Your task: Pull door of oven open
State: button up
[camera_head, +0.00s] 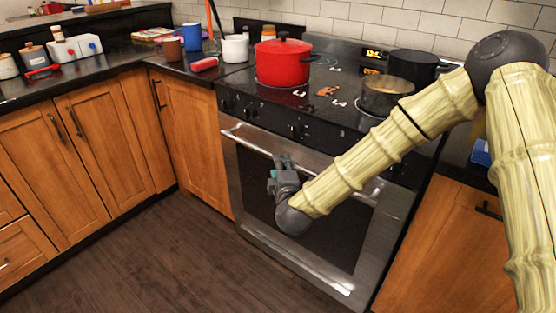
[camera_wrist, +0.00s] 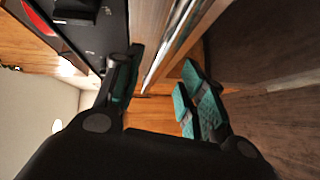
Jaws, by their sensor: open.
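The oven door (camera_head: 255,185) is a steel-framed panel with a dark window on the front of the stove, and it looks shut. Its long silver handle (camera_head: 243,142) runs across the top of the door. My gripper (camera_head: 283,161) is at the handle, left of its middle, and hides part of it. In the wrist view my gripper (camera_wrist: 163,62) is open, and a silver bar that looks like the handle (camera_wrist: 178,50) runs between the spread fingers. I cannot tell whether the fingers touch it. My forearm covers the right part of the door and handle.
A red pot (camera_head: 283,62), a steel pan (camera_head: 386,94) and a black pot (camera_head: 413,68) stand on the cooktop. Wooden cabinets (camera_head: 100,138) flank the stove. The dark wooden floor (camera_head: 170,255) in front is clear. A lower drawer handle (camera_head: 300,262) sits below the door.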

jog(key=shift+x, duration=3.05)
grip_shut()
